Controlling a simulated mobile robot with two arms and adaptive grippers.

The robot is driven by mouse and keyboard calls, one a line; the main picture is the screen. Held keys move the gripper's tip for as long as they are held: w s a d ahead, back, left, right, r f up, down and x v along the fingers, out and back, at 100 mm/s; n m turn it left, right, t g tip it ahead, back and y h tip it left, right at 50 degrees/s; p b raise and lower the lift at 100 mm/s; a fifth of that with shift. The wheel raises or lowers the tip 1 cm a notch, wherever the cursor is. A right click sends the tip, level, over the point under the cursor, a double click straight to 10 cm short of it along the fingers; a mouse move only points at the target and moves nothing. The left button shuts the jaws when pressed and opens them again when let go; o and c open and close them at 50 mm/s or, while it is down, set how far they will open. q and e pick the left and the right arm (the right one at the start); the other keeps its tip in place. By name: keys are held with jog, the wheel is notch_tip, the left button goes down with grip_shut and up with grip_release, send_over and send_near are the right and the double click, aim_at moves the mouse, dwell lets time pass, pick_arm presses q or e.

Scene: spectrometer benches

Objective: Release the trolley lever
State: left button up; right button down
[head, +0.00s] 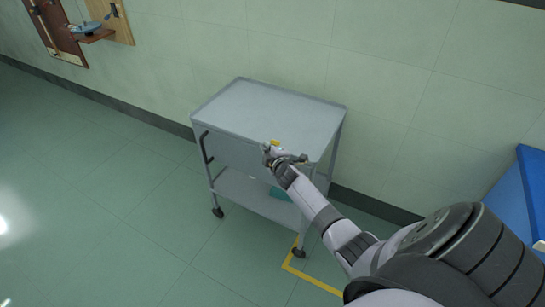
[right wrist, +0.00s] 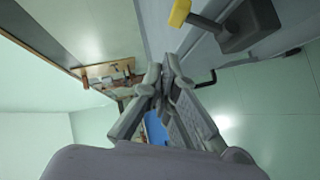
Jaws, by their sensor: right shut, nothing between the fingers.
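The grey trolley (head: 262,108) stands by the wall in the middle of the head view, with its top empty. Its lever has a yellow tip (head: 275,143) at the trolley's near side. In the right wrist view the lever's yellow end (right wrist: 180,12) and dark grey block (right wrist: 247,27) show at the top. My right gripper (head: 268,152) is at the trolley's near edge, close beside the lever. Its fingertips (right wrist: 162,74) are together with nothing between them, apart from the yellow end in the wrist view. My left gripper is in neither view.
A black handle (head: 206,147) is on the trolley's left end. Yellow tape (head: 300,270) marks the floor. A blue bench (head: 520,195) stands at right. The floor at left is clear.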

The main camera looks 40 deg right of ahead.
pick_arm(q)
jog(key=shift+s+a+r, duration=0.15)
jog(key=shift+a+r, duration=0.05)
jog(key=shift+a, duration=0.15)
pick_arm(e)
jog(key=r+v, duration=0.1)
jog(key=v, duration=0.9)
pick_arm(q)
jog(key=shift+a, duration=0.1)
pick_arm(e)
jog(key=shift+a+r, duration=0.15)
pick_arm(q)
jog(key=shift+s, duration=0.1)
